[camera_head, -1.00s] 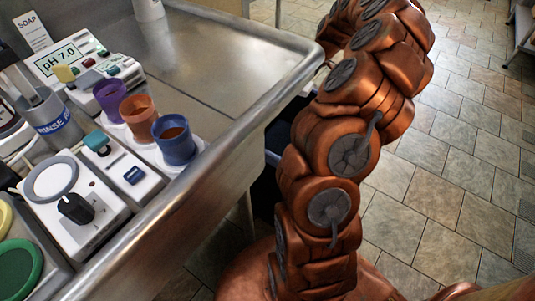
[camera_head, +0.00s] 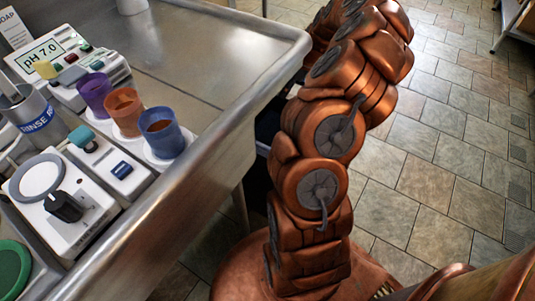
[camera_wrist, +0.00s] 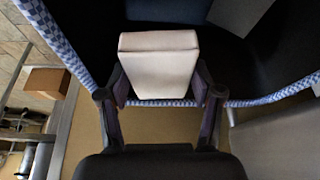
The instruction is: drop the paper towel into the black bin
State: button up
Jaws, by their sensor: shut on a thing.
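In the wrist view my gripper (camera_wrist: 161,88) is shut on a pale, folded block, the paper towel (camera_wrist: 158,68), with one finger on each side of it. Beyond and around the towel is a dark opening that looks like the black bin (camera_wrist: 90,40), edged with a blue-and-white checkered rim. The towel overlaps the near rim in the picture; its height above the bin cannot be told. In the head view my arm hides the gripper and towel, and only a dark patch of what may be the bin shows beside the table edge.
A steel table (camera_head: 215,45) stands at the left in the head view. It carries three coloured cups, including a blue one (camera_head: 163,138), a pH meter (camera_head: 45,55) and a rinse bottle (camera_head: 38,115). Tiled floor (camera_head: 440,150) is open at the right.

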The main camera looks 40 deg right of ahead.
jog(key=o, duration=1.3)
jog(key=v, duration=1.2)
